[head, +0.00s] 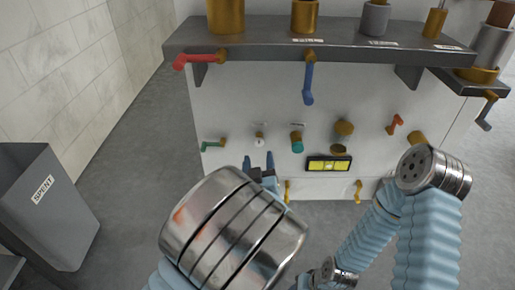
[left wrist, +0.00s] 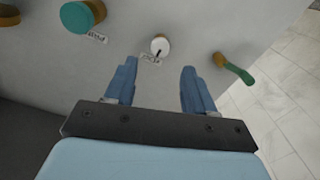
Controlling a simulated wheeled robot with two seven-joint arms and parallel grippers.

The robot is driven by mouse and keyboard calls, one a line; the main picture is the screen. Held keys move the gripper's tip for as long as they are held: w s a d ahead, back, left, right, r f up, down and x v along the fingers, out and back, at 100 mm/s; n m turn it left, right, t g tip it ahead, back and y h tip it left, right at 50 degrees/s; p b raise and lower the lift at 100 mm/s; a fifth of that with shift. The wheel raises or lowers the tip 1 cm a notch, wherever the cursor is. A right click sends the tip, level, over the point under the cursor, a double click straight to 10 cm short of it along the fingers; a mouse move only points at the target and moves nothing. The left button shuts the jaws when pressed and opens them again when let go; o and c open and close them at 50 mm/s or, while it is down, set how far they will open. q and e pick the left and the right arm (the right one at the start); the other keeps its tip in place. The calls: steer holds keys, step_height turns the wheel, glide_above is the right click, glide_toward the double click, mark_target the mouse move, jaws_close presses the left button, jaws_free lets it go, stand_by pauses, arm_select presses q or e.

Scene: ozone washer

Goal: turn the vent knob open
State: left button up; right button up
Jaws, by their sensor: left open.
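A round teal knob (head: 297,143) and a small white knob with a dark pointer (head: 259,140) sit side by side on the white panel. The left wrist view also shows the teal knob (left wrist: 80,17) at upper left and the white knob (left wrist: 160,46) at centre. Labels by both are too small to read surely, so I cannot tell which is the vent knob. My left gripper (head: 258,161) is open and empty. In the left wrist view its fingers (left wrist: 158,72) point at the panel, with the white knob beyond the gap, apart from them. My right gripper is out of view.
A green lever (head: 213,144) is left of the white knob. A blue lever (head: 308,84) and red lever (head: 193,61) hang under the dark shelf (head: 240,45). A yellow gauge (head: 328,164) is right. A grey bin (head: 43,200) stands at left, with open floor between.

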mark_target(259, 143)
arm_select(q)
steer(key=w, duration=0.6)
steer(key=shift+w, duration=0.15)
jaws_close()
